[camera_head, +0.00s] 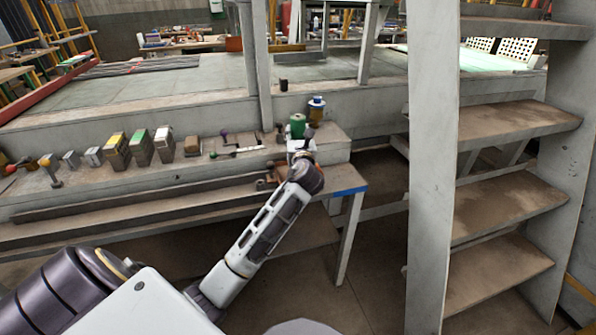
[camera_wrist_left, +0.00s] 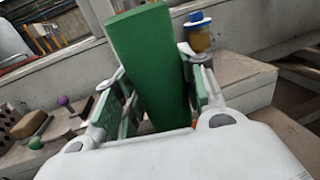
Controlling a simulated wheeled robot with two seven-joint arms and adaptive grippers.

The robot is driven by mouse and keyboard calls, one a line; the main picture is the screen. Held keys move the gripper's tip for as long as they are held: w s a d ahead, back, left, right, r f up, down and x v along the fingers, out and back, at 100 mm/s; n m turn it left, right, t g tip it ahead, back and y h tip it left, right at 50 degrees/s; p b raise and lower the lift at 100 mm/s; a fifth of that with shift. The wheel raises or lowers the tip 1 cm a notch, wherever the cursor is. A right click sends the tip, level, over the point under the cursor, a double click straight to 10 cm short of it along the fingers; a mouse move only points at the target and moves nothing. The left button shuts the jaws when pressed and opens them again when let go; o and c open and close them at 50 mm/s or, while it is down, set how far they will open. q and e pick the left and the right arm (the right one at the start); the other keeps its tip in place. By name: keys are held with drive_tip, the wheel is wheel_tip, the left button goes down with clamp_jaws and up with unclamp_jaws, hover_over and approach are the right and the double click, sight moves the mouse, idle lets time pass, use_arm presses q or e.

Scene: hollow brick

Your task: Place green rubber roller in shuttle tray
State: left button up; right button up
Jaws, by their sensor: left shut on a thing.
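The green rubber roller (camera_head: 297,125) shows at the end of my left arm, above the bench's right end. It fills the middle of the left wrist view (camera_wrist_left: 148,55), long and upright with a slight tilt. My left gripper (camera_head: 299,144) is shut on it, with one finger on each side in the left wrist view (camera_wrist_left: 155,88). The roller's lower end is hidden behind the gripper body. I cannot pick out the shuttle tray for certain. My right gripper is not in view.
A blue-topped amber bottle (camera_head: 316,112) stands just behind the roller. A row of boxes (camera_head: 140,147) and small tools lines the bench (camera_head: 90,190) to the left. A dark cup (camera_head: 283,85) stands on the raised deck. Grey shelving (camera_head: 432,180) blocks the right.

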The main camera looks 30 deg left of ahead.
use_arm(q)
drive_tip(key=shift+f, duration=0.6)
wheel_tip(320, 180, down, 4)
drive_tip(key=shift+r+b, duration=0.2)
drive_tip(key=shift+b, duration=0.45)
drive_tip(key=shift+f, duration=0.45)
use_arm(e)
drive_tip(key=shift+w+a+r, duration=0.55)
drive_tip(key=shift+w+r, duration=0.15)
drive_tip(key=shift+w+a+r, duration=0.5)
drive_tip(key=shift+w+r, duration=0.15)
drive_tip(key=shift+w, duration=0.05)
use_arm(q)
drive_tip(key=shift+f, duration=0.1)
drive_tip(key=shift+f+b, duration=0.35)
drive_tip(key=shift+f, duration=0.65)
drive_tip(key=shift+f+b, duration=0.45)
drive_tip(key=shift+f, duration=0.55)
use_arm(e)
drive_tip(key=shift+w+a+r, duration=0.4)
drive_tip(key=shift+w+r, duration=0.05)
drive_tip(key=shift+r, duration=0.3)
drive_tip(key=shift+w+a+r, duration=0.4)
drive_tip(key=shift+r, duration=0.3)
